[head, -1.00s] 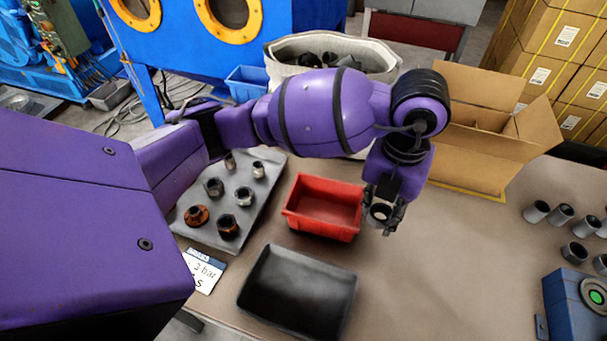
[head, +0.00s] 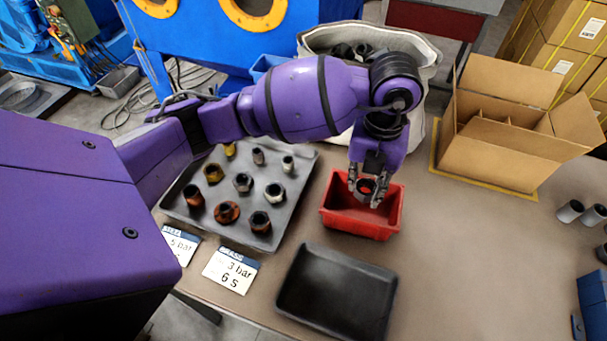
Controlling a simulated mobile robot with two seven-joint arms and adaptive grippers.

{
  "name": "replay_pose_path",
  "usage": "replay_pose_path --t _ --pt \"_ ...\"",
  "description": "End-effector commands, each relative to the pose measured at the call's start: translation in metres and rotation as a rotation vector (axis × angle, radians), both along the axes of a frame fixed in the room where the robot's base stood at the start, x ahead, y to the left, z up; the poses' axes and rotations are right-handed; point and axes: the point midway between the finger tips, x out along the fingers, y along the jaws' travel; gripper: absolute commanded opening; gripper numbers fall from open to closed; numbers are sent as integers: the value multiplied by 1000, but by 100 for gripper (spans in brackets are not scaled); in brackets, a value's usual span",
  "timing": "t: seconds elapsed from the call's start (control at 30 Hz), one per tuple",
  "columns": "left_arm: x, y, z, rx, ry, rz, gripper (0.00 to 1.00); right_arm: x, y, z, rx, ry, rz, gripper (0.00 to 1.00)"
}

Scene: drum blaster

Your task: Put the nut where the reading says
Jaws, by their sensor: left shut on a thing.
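My left gripper (head: 367,190) hangs over the red bin (head: 361,224), pointing down. It is shut on a dark, ring-shaped nut (head: 366,186). I cannot tell whether the nut is above the rim or slightly inside. A grey tray (head: 177,203) at the left holds several nuts, some rusty brown, some grey, one yellowish. Two cards lie in front of it: one card (head: 180,243) shows "5 bar", the other card (head: 230,270) shows "3 bar" and "6 s". Their headings are too small to read surely. A black tray (head: 336,293) is empty. My right gripper is not in view.
An open cardboard box (head: 520,150) with dividers stands at the right back. A pale sack-like bin (head: 430,65) with dark parts stands behind my arm. Grey cylinders (head: 570,211) and a blue device (head: 592,300) are at the right edge. The table's right middle is clear.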

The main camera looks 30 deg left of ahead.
Motion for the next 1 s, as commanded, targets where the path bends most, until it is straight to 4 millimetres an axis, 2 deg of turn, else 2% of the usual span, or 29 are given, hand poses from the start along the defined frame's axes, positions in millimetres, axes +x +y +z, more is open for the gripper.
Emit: replay_pose_path --t 0.1,0.33,0.53,1.0 --pt "-1 0 -22 -1 3 0 0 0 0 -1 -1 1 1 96" --pt "0 0 -46 0 0 0 0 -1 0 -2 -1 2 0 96" --pt "0 -1 -79 0 0 -1 0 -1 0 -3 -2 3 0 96" --pt "1 0 -88 1 -3 -2 0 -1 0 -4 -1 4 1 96"
